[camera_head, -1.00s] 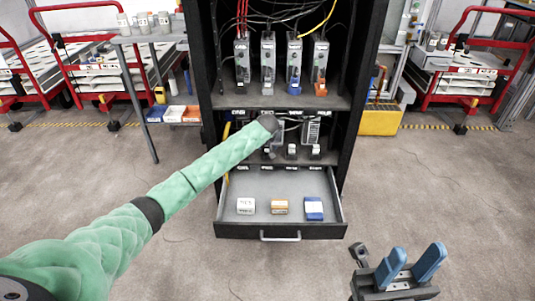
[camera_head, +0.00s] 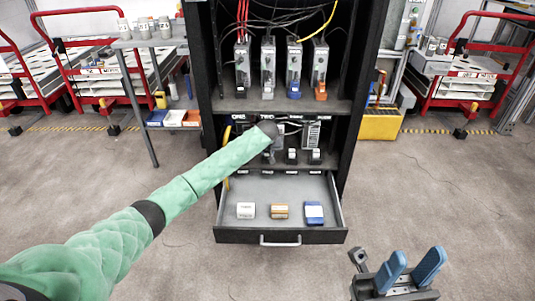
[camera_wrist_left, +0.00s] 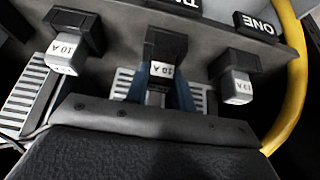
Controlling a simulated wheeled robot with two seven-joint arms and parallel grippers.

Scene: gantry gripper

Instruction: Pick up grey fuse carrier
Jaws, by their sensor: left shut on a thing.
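A fuse carrier (camera_wrist_left: 160,72) with a grey-white body, dark upper part and a "10 A" label stands in the middle of the left wrist view. The blue fingers of my left gripper (camera_wrist_left: 160,97) are on either side of it, shut on it. It still sits at its slot in the row. In the head view, the end of my left arm reaches into the middle shelf and hides that gripper and carrier. My right gripper (camera_head: 416,256) is open and empty at the lower right, well away from the cabinet.
Similar carriers flank the held one, at left (camera_wrist_left: 65,52) and right (camera_wrist_left: 236,78) of the wrist view. A yellow cable (camera_wrist_left: 292,85) runs close at the right. Below, an open drawer (camera_head: 262,185) holds white (camera_head: 246,211), orange (camera_head: 279,211) and blue (camera_head: 314,213) blocks.

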